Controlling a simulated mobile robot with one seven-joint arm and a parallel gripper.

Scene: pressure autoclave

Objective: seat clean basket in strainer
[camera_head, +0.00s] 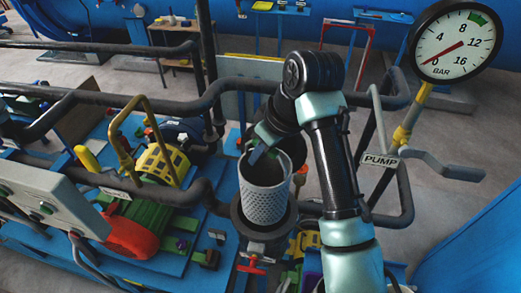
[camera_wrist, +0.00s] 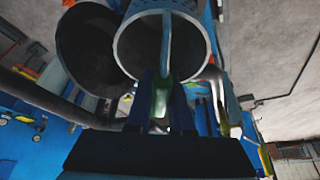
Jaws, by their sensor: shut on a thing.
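The clean basket (camera_head: 266,204) is a light grey perforated metal cup, upright or nearly so in the head view. My gripper (camera_head: 259,151) is at its open top, shut on its handle. In the wrist view the basket's round mouth (camera_wrist: 205,40) faces me, with the handle bar (camera_wrist: 166,40) running down between my gripper's fingers (camera_wrist: 162,95). The strainer (camera_head: 265,235) is a dark round pipe body beneath the basket. The basket's lower end overlaps the strainer's opening; I cannot tell whether it is inside or just above. The basket's far side is hidden.
A red valve handle (camera_head: 254,265) is at the strainer's front. A dark open cylinder (camera_wrist: 88,50) lies left of the basket in the wrist view. Dark pipes (camera_head: 100,183) run close by on the left. The pressure gauge (camera_head: 450,45) and PUMP lever (camera_head: 440,166) are right.

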